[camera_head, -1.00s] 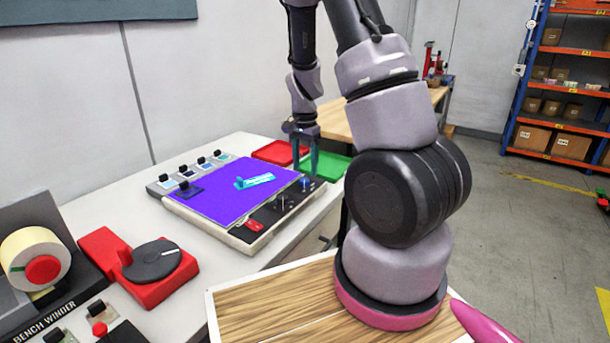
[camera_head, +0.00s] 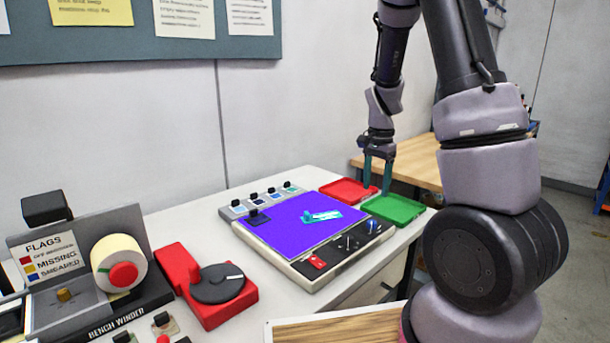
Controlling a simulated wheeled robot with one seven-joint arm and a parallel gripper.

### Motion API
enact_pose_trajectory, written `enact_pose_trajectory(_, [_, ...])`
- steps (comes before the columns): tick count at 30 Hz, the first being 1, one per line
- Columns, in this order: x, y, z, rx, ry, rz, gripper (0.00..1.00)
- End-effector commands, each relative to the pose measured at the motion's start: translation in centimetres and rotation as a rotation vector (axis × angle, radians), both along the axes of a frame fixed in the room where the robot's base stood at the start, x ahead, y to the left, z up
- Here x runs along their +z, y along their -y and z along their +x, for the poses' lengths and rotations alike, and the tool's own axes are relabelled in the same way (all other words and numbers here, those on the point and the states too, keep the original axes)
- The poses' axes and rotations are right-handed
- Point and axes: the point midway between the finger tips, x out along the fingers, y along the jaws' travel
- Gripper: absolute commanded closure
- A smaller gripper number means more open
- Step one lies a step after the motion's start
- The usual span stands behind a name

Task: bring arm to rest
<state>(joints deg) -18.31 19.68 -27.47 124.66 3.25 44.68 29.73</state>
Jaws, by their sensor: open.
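My gripper (camera_head: 377,190) hangs pointing down at the end of my arm, its two teal fingers apart with nothing between them. In the picture it is in front of the red tray (camera_head: 348,182) and the green tray (camera_head: 412,214); its exact height above them is hard to tell. My arm is raised and bent, coming from the lower right. The control panel with a purple screen (camera_head: 290,230) lies on the white bench to the left of my gripper. A small cyan-and-white piece (camera_head: 322,216) shows on the screen.
The bench winder (camera_head: 100,285) with its label roll stands at the left. A red unit with a black dial (camera_head: 215,290) is beside it. A wooden table (camera_head: 415,160) stands behind the trays.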

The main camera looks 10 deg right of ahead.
Motion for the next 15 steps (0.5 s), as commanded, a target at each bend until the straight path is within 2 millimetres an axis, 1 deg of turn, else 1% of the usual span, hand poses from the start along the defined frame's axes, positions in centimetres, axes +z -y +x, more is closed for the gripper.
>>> enact_pose_trajectory(2, [1.1,-0.3,-0.2,0.013,0.020,0.017,0.33])
enact_pose_trajectory(4, [2.7,-0.8,-0.7,0.040,0.050,0.042,0.33])
enact_pose_trajectory(5, [3.7,-1.1,-0.9,0.056,0.067,0.055,0.33])
enact_pose_trajectory(8, [7.3,-2.2,-2.2,0.124,0.139,0.096,0.33])
enact_pose_trajectory(9, [8.7,-2.6,-2.9,0.155,0.169,0.110,0.33])
enact_pose_trajectory(11, [10.9,-3.2,-4.0,0.203,0.216,0.125,0.33])
enact_pose_trajectory(15, [15.4,-4.5,-7.0,0.317,0.327,0.136,0.33])
